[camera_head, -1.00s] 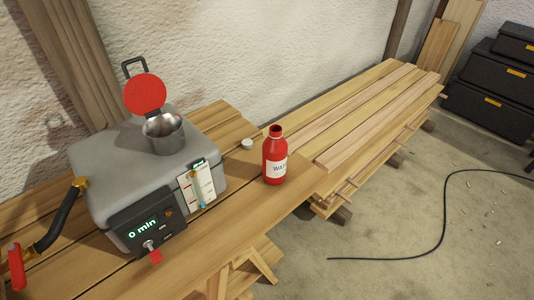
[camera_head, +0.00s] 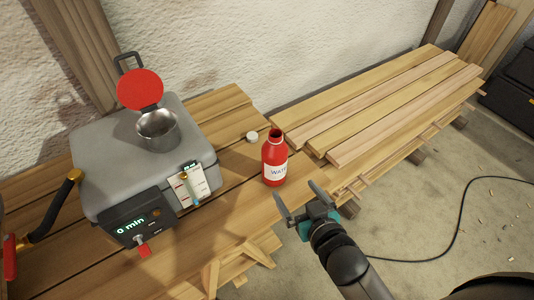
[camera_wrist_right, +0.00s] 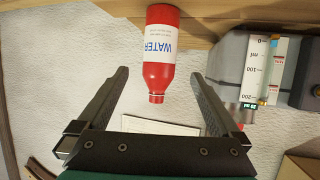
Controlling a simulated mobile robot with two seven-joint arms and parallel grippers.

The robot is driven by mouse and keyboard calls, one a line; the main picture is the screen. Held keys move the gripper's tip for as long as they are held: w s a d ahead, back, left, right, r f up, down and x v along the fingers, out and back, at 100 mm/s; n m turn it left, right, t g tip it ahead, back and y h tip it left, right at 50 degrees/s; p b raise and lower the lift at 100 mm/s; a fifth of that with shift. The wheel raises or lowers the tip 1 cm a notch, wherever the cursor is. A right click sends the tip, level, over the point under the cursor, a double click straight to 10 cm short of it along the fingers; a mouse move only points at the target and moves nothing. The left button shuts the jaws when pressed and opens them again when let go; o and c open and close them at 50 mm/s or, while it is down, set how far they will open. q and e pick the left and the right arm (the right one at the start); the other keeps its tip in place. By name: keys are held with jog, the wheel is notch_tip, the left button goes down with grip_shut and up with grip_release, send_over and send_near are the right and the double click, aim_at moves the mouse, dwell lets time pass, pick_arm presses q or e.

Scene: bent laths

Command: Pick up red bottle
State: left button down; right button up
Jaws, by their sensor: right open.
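The red bottle (camera_head: 274,160) stands upright on the wooden bench, uncapped, with a white label reading WATER. My right gripper (camera_head: 297,202) is open and empty, just to the right of and in front of the bottle in the head view. In the right wrist view the bottle (camera_wrist_right: 160,55) appears upside down, beyond and between the spread fingers (camera_wrist_right: 160,95), and not touching them. A small white cap (camera_head: 252,136) lies on the bench behind the bottle. My left gripper does not show.
A grey machine (camera_head: 143,160) with a metal cup (camera_head: 158,131), red lid (camera_head: 140,89) and a "0 min" display stands left of the bottle. Laths (camera_head: 390,100) are stacked at the right, along the wall. A black cable (camera_head: 462,215) lies on the floor.

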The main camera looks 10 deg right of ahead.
aim_at(279, 168)
jog(key=b+x, duration=0.1)
jog(key=x, duration=0.8)
jog(key=shift+w+a+b, duration=0.1)
jog(key=shift+w+b, duration=0.25)
jog(key=shift+b, duration=0.05)
jog(key=shift+r+b+x, duration=0.25)
jog(key=shift+b+x, duration=0.05)
jog(key=shift+x, duration=1.1)
jog(key=shift+r+b+x, duration=0.2)
jog(key=shift+b+x, duration=0.05)
jog(key=shift+x, duration=1.1)
jog(key=shift+w, duration=0.2)
jog(key=c, duration=1.2)
jog(key=shift+r, duration=0.15)
jog(key=shift+c, duration=0.2)
